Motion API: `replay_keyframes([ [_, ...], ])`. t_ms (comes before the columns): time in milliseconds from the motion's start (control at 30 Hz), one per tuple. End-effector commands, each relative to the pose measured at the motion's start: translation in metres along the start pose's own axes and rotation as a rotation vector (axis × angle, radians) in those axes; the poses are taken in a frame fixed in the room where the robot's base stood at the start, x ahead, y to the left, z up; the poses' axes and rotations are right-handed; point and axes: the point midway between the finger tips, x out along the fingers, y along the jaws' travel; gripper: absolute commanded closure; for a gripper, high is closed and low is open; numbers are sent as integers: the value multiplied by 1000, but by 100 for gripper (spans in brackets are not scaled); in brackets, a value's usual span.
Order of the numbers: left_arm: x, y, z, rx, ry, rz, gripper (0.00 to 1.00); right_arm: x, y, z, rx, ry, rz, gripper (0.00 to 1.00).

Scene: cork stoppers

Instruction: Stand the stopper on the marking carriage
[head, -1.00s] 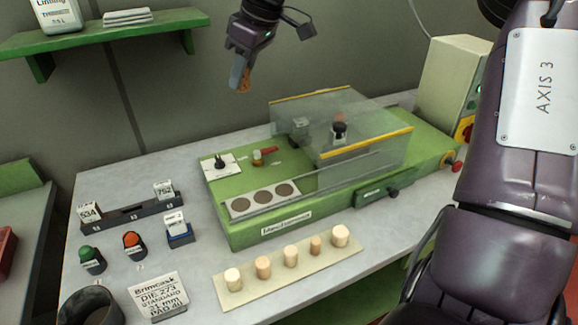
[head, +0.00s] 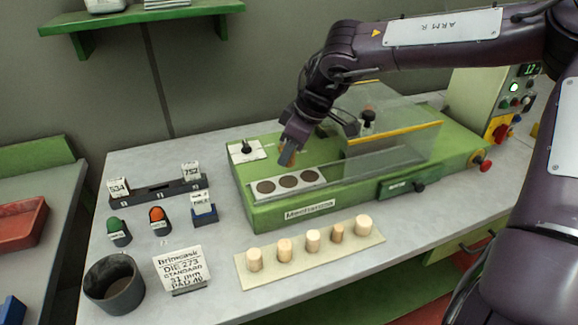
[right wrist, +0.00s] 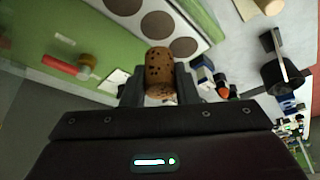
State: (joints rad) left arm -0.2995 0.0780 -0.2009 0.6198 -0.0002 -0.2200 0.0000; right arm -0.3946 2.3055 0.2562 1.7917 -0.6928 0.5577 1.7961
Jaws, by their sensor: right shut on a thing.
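A brown speckled cork stopper (right wrist: 159,70) is between the fingers of my right gripper (right wrist: 160,90) in the right wrist view. My right gripper (head: 288,156) is shut on it and hangs over the green marking machine (head: 360,198) in the head view, just behind a pale plate (head: 327,180) with three dark round spots. The stopper is held clear of the plate. I cannot tell for certain which part is the marking carriage. A clear guard (head: 400,150) with yellow edges covers the machine's right part. My left gripper is not in view.
Several pale corks stand on a board (head: 290,275) in front of the machine. To its left are a number rack (head: 158,202), green (head: 118,230) and orange (head: 158,220) stamps, a sign card (head: 182,268) and a dark cup (head: 113,285). A control box (head: 500,95) stands right.

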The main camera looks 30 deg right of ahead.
Motion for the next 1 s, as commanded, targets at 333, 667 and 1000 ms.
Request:
replay_keyframes([
  [333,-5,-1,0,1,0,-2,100,32,0,14,1,-4,-2,94],
  [667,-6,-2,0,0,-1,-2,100,46,0,19,-1,1,0,94],
  [1000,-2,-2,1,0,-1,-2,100,50,0,21,0,0,0,55],
])
